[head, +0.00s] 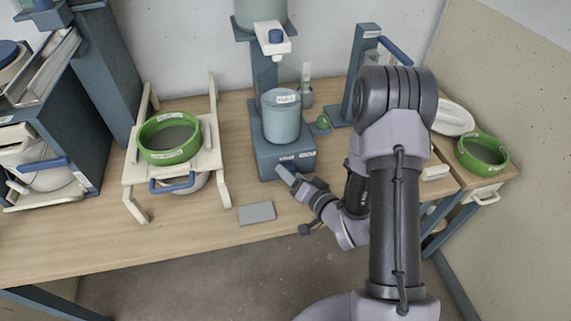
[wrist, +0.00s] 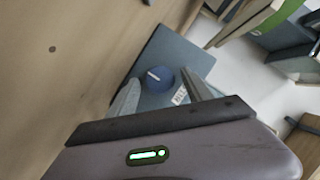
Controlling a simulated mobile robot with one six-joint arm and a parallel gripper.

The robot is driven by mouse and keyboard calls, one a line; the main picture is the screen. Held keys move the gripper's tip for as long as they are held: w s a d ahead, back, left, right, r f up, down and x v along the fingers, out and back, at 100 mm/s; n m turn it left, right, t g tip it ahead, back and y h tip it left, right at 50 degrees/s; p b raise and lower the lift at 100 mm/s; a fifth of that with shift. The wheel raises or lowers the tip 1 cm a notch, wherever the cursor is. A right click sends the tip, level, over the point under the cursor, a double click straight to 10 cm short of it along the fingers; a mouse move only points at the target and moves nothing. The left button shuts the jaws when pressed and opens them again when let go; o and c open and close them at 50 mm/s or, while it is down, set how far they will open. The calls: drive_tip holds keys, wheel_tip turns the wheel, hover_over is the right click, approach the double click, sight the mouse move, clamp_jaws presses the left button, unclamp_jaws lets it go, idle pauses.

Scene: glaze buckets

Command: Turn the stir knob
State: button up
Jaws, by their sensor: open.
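The stir knob (wrist: 157,79) is a round blue knob with a white pointer mark on the face of a blue-grey machine base (wrist: 180,49). In the head view the base (head: 271,160) carries a pale blue bucket (head: 281,121) labelled FULL, and my gripper hides the knob. My gripper (head: 284,174) is at the lower front of the base. In the wrist view my gripper (wrist: 160,76) is open, with one finger on either side of the knob. I cannot tell whether the fingers touch it.
A grey plate (head: 257,213) lies on the wooden table (head: 80,240) near its front edge. A cream stand (head: 137,182) with a green-rimmed sieve (head: 169,139) stands to the left. A blue upright with a lever (head: 366,80) stands behind my arm. Another green sieve (head: 482,153) sits at right.

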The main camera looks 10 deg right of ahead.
clamp_jaws()
idle(0.3)
